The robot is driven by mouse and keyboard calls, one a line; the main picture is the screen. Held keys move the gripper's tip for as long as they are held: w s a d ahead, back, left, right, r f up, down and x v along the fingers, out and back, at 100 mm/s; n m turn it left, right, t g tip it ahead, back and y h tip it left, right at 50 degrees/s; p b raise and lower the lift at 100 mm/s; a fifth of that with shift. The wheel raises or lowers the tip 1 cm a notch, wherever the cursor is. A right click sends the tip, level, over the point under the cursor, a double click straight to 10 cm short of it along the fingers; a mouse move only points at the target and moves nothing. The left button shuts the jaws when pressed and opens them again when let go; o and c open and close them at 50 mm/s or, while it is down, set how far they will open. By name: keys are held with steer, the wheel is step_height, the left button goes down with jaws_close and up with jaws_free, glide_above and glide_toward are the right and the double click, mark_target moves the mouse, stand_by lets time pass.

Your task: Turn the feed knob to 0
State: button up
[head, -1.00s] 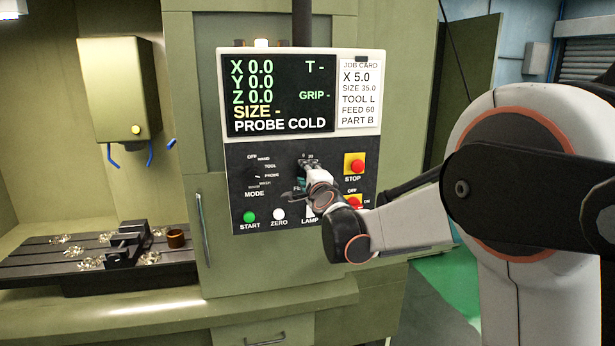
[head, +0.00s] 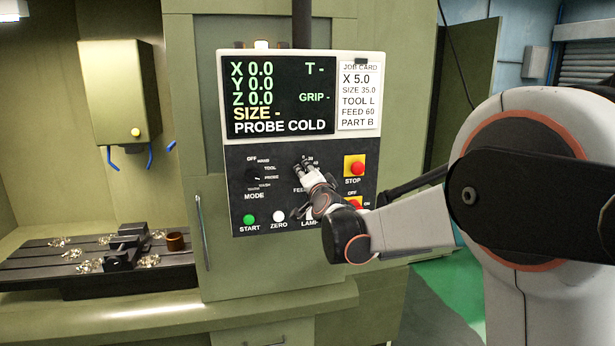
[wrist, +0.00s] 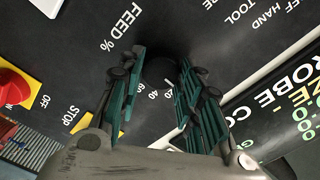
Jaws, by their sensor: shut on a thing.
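The feed knob (wrist: 160,72) is a dark round knob on the black control panel, beside the FEED % lettering. In the wrist view it sits between the two teal-padded fingers of my gripper (wrist: 162,70), which are shut on it. In the head view my gripper (head: 305,168) reaches the panel at the feed dial and covers most of the knob.
The mode knob (head: 258,178) is to the left. The red stop button (head: 355,167) and a lower red switch (head: 354,202) are close on the right. The green start button (head: 249,218) and white zero button (head: 279,215) are below. A screen (head: 278,95) reads PROBE COLD.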

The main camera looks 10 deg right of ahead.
stand_by(0.4)
steer(key=o, duration=1.1)
steer(key=shift+a, duration=0.1)
steer(key=shift+c, duration=0.2)
steer(key=s, duration=1.2)
steer(key=shift+s, duration=0.1)
steer(key=s+f+n+g+b, duration=0.5)
steer(key=s+f, duration=0.9)
steer(key=s, duration=0.3)
steer(key=s+f+n+g+b, duration=0.6)
steer(key=s+f, duration=0.8)
steer(key=s, duration=0.3)
steer(key=shift+s+f+n+b, duration=0.2)
steer(key=shift+s+n+b, duration=0.2)
steer(key=shift+n+b, duration=0.15)
